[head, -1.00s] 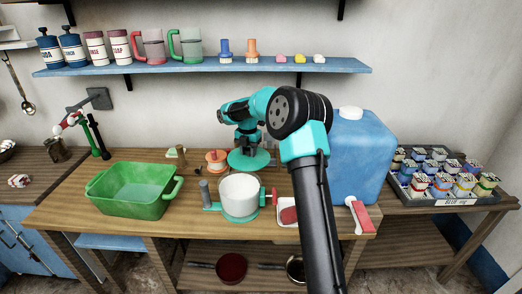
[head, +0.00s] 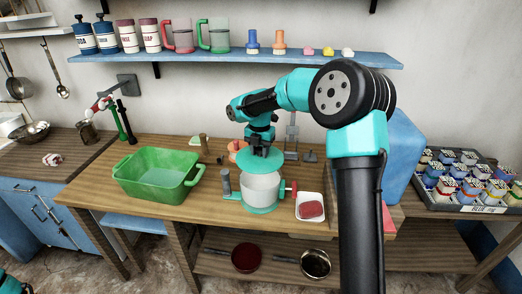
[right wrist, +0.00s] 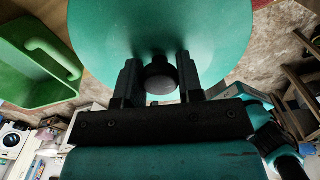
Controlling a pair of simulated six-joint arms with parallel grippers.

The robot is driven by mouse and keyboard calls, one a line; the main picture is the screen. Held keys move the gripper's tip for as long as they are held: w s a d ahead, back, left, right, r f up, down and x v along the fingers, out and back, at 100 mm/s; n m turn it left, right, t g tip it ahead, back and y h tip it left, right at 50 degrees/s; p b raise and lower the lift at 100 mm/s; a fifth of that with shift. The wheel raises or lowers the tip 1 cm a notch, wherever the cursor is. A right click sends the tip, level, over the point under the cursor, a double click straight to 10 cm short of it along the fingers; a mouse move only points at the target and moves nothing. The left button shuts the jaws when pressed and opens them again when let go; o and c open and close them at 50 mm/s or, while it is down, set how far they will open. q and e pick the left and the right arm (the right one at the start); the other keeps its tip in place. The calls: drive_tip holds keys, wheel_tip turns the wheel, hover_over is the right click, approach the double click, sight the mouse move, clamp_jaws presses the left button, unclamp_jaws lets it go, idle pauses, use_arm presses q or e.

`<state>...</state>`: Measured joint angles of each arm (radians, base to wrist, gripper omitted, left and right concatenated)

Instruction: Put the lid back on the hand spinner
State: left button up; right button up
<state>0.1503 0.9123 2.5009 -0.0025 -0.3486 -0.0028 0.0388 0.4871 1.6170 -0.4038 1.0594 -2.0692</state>
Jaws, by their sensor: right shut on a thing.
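The hand spinner (head: 262,190) stands on the wooden counter, a white open-topped tub in a teal base with a red-handled crank at its right. My right gripper (head: 261,150) is shut on the dark knob of the round teal lid (head: 258,166). The lid is held roughly level at the spinner's back rim, covering that part in the head view; whether it touches cannot be told. In the right wrist view the fingers sit on both sides of the knob (right wrist: 160,78), with the lid (right wrist: 190,35) beyond. My left gripper is not in view.
A green basin (head: 150,185) stands left of the spinner. A white tray with a red block (head: 311,209) lies close at its right. A blue container (head: 404,150) is partly behind my right arm. A rack of jars (head: 466,204) sits at far right.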

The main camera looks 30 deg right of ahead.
drive_tip(key=shift+f, duration=0.15)
drive_tip(key=shift+f, duration=3)
drive_tip(key=shift+f, duration=0.2)
drive_tip(key=o, duration=1.5)
drive_tip(key=shift+r, duration=0.1)
drive_tip(key=shift+r, duration=3.45)
